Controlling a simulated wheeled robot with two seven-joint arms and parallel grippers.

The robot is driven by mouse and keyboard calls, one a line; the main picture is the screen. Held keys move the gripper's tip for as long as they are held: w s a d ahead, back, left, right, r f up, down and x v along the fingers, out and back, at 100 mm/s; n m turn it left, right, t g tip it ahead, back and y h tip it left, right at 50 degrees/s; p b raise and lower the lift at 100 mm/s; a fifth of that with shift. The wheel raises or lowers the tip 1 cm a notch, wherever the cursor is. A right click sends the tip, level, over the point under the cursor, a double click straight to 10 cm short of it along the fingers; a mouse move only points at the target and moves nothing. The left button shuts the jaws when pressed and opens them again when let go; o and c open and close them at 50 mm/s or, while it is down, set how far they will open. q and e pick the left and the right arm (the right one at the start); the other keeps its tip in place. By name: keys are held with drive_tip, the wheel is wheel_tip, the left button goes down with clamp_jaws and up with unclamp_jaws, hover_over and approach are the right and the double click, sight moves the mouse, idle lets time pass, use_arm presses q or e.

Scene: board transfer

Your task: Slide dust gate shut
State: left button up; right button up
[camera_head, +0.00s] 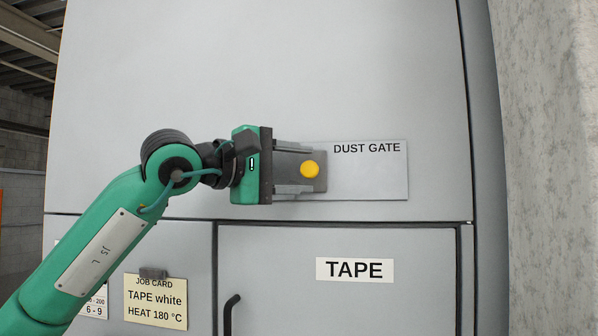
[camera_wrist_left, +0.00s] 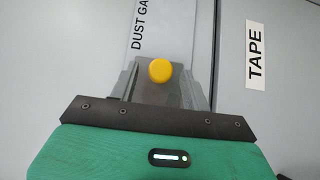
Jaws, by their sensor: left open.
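The dust gate's light grey panel (camera_head: 370,180), lettered DUST GATE, is on the front of a large grey cabinet. A round yellow knob (camera_head: 309,169) stands out at its left part, on a darker grey plate (camera_head: 321,184). My left gripper (camera_head: 307,169) comes in from the left, open, with one finger above the knob and one below. In the left wrist view the knob (camera_wrist_left: 160,70) sits between the two fingers, with a gap visible on each side. The left part of the panel is hidden behind my gripper. My right gripper is not in view.
Below is a cabinet door with a TAPE label (camera_head: 355,269) and a black handle (camera_head: 231,314). A job card (camera_head: 155,302) hangs at the lower left. A concrete wall (camera_head: 545,150) stands at the right. The cabinet face above the gate is clear.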

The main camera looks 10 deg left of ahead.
use_arm(q)
drive_tip(key=b+v, duration=0.5)
drive_tip(key=v, duration=0.8)
drive_tip(key=shift+a, duration=0.3)
